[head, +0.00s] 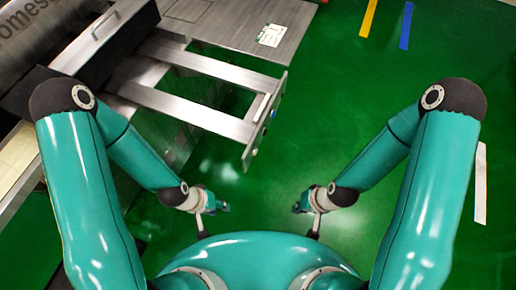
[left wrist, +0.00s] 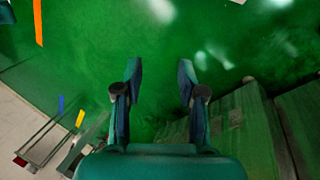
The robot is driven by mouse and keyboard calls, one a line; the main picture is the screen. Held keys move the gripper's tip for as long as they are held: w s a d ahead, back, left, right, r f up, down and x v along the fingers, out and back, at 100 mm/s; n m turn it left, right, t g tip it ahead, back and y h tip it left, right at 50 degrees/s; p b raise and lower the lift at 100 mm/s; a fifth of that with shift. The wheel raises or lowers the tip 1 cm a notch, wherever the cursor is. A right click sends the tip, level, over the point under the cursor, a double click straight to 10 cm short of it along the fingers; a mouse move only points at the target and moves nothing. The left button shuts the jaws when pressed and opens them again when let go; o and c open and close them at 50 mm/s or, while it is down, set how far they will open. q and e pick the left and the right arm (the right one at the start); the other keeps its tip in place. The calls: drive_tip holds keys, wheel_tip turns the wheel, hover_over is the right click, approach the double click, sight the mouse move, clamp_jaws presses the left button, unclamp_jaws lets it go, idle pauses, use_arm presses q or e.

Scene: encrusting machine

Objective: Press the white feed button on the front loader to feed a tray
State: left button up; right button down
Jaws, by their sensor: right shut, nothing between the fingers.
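The front loader (head: 195,108) is a metal frame with two rails at the upper left of the head view. Its end panel (head: 252,142) faces right and carries small controls, one of them blue (head: 273,113). I cannot make out the white feed button for certain. My left gripper (head: 224,207) is below the end panel in the picture, apart from it. In the left wrist view it is open and empty (left wrist: 159,75), over green floor. My right gripper (head: 297,208) is to the right of the left one, shut and empty, away from the loader.
A grey metal cabinet top (head: 240,22) with a white label stands behind the loader. A dark box with a handle (head: 105,35) is at the upper left. The green floor (head: 340,100) right of the loader is clear, with yellow, blue and white strips on it.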

use_arm(q)
drive_tip(key=shift+c, duration=0.2)
clamp_jaws()
idle(1.4)
